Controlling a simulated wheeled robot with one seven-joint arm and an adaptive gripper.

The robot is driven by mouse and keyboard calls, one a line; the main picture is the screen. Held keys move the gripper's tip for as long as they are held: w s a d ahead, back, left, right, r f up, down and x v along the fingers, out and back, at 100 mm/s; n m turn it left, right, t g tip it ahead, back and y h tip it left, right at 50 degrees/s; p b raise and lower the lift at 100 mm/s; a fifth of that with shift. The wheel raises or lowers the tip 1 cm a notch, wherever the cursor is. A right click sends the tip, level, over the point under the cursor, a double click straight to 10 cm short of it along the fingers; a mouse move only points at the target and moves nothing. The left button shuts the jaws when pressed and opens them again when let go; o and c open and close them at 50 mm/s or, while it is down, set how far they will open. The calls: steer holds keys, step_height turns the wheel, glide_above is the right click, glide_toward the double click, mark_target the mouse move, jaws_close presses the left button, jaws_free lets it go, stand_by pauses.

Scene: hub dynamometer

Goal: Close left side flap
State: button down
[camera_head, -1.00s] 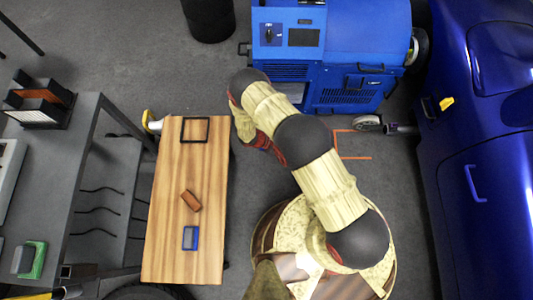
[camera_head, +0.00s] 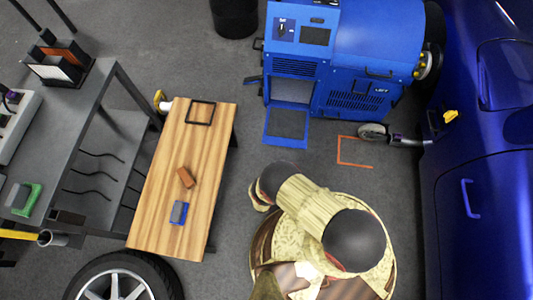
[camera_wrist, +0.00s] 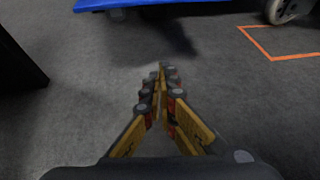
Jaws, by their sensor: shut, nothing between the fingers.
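The blue machine (camera_head: 375,50) stands at the back. Its side panel (camera_head: 352,100), marked LEFT, has vent slots and a dark handle above; it appears to lie flat against the body, though from above I cannot tell if it is fully flush. A front flap (camera_head: 285,127) hangs open below a pale opening. My gripper (camera_wrist: 161,68) shows in the wrist view, with its fingers together and empty above the grey floor. It is apart from the machine, whose blue lower edge (camera_wrist: 150,3) crosses the top of that view. In the head view my arm hides the gripper.
A wooden bench (camera_head: 165,215) with small blocks and a dark frame stands to the left. A blue car (camera_head: 485,190) is on the right. An orange floor marking (camera_head: 341,152) and a caster (camera_head: 373,132) lie between. The floor before the machine is clear.

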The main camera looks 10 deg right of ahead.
steer(key=w+a+r+n+t+y, duration=0.2)
steer(key=w+a, duration=0.2)
steer(key=a, duration=0.1)
steer(key=w+d+b, duration=0.2)
steer(key=w+b, duration=0.2)
steer(key=w, duration=0.4)
steer(key=shift+w+d, duration=0.2)
steer(key=shift+d, duration=0.15)
steer(key=shift+r, duration=0.1)
